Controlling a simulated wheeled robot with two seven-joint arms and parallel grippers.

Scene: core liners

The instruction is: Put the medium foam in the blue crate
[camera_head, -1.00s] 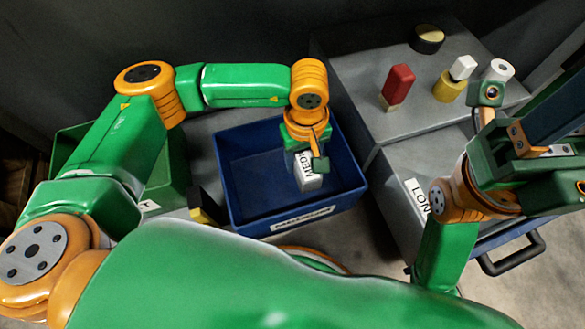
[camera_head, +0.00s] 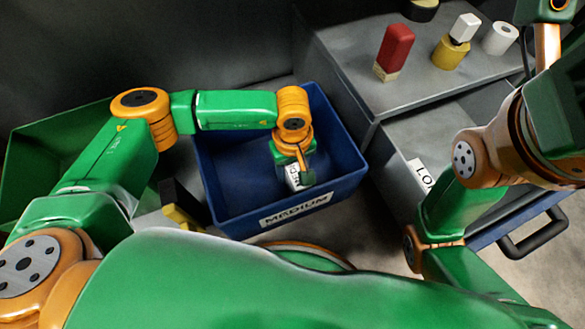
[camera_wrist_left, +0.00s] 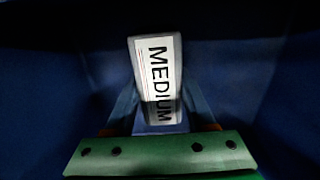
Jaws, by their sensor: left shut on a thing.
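The medium foam (camera_head: 294,178) is a pale block with a white MEDIUM label, partly hidden by my left gripper in the head view. In the left wrist view the foam (camera_wrist_left: 157,85) stands between the fingers with its label showing. My left gripper (camera_head: 300,182) is shut on the foam and holds it inside the blue crate (camera_head: 235,219), within its walls. I cannot tell whether the foam touches the crate floor. The crate has a MEDIUM label on its front. My right arm's wrist and part of its gripper (camera_head: 558,105) are at the right edge; the fingertips do not show.
A green crate (camera_head: 25,165) stands left of the blue one. A grey bench at the right carries a red block (camera_head: 396,48), a yellow cylinder (camera_head: 449,54) with a white block on it, a white roll (camera_head: 499,38) and a dark round piece (camera_head: 420,8). A black handle (camera_head: 535,232) is at lower right.

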